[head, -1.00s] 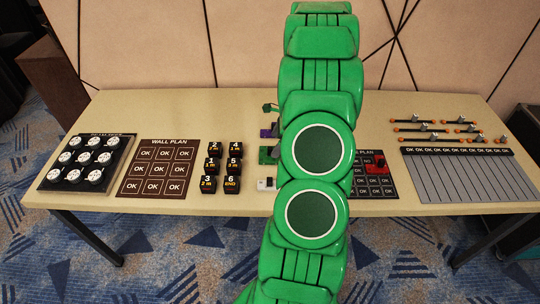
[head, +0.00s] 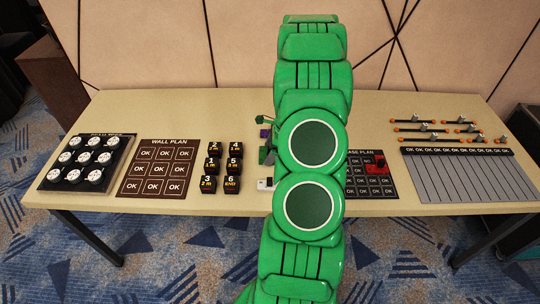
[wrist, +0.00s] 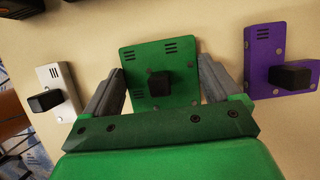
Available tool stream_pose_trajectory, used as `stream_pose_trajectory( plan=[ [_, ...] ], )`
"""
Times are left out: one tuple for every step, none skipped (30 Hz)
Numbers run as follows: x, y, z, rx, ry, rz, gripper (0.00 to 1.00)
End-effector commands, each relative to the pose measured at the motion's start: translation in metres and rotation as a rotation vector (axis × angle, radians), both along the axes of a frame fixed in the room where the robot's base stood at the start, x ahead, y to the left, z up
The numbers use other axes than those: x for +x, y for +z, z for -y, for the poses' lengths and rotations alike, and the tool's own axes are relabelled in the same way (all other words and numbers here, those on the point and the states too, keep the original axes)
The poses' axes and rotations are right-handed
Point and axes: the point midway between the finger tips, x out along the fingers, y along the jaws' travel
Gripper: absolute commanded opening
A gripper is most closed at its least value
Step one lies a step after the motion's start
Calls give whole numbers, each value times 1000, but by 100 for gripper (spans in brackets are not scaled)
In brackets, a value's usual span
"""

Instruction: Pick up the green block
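The green block (wrist: 183,92) is a flat plate with slots and a black knob in its middle, lying on the table in the wrist view. My gripper (wrist: 160,66) is open, with one grey finger at the block's left side and one at its right. The fingertips look very close to the block's edges; I cannot tell whether they touch. The black knob lies between the fingers. In the head view my arm hides most of the green block and my gripper.
A white block (wrist: 48,77) with a black knob lies left of the green one, and a purple block (wrist: 265,48) lies right. Black numbered cubes (head: 232,165) stand left of my arm on the table (head: 130,110). A dark plan board (head: 372,189) lies right of it.

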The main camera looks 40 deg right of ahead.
Motion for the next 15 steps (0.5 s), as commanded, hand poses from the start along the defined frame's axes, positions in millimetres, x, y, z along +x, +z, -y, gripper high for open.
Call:
stream_pose_trajectory(
  plan=[
    [0,0,0,0,0,0,66],
    [0,0,0,0,0,0,62],
    [0,0,0,0,0,0,56],
    [0,0,0,0,0,0,51],
    [0,0,0,0,0,0,48],
    [0,0,0,0,0,0,48],
    [0,0,0,0,0,0,48],
    [0,0,0,0,0,0,48],
    [0,0,0,0,0,0,48],
    [0,0,0,0,0,0,48],
    [0,0,0,0,0,0,48],
    [0,1,0,-1,0,1,48],
    [0,2,0,-1,1,1,48],
    [0,3,0,-1,1,1,48],
    [0,5,1,-2,0,2,48]
  ],
)
